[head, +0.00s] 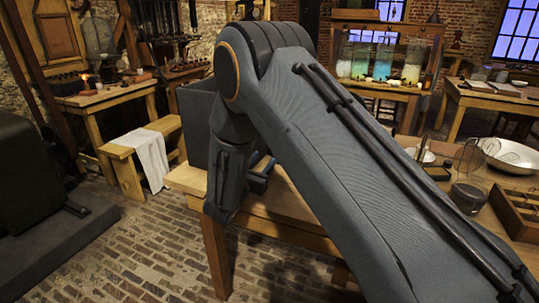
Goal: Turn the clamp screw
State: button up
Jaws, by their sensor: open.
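My arm fills the middle of the head view and bends down at the left end of the near wooden table (190,180). My gripper (260,176) is partly hidden behind the wrist; it is open, and I see nothing between its fingers. Glass battery jars (382,62) with bluish, greenish and pale contents stand in a wooden frame on a bench at the back right. I cannot make out the clamp screw; it is too small or hidden by my arm.
A dark grey box-like shape (197,125) shows beside my wrist. A metal bowl (512,156) and a compartmented wooden tray (520,208) are on the near table at right. A bench with a white cloth (152,158) stands at left. The brick floor between is open.

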aim_at(269, 153)
jog(key=shift+p+x, duration=0.35)
jog(key=shift+x, duration=2.45)
jog(key=shift+s, duration=0.1)
jog(key=shift+d, duration=0.1)
jog(key=c, duration=1.1)
jog(key=shift+o, duration=0.2)
